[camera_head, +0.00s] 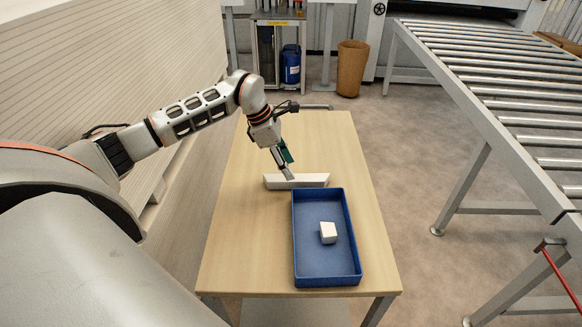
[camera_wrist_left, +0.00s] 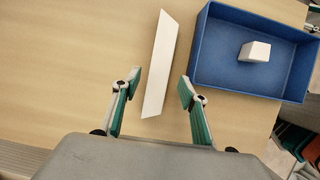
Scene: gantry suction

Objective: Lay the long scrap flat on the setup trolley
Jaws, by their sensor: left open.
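The long scrap (camera_head: 310,181) is a white bar lying on the light wooden top of the setup trolley (camera_head: 250,235), just beyond the blue tray. It also shows in the left wrist view (camera_wrist_left: 163,50), lying lengthwise between the fingers. My left gripper (camera_head: 289,174) is open over the scrap's left part and points down. In the left wrist view the two fingers (camera_wrist_left: 160,84) stand apart on either side of the scrap, with a gap visible on both sides. The fingertips' height above the trolley top is hard to tell. My right gripper is not in view.
A blue tray (camera_head: 298,240) with a small white block (camera_head: 328,232) in it stands on the trolley's near right part. The trolley's left side is bare. A roller conveyor (camera_head: 480,130) stands to the right, and a brown bin (camera_head: 352,68) behind.

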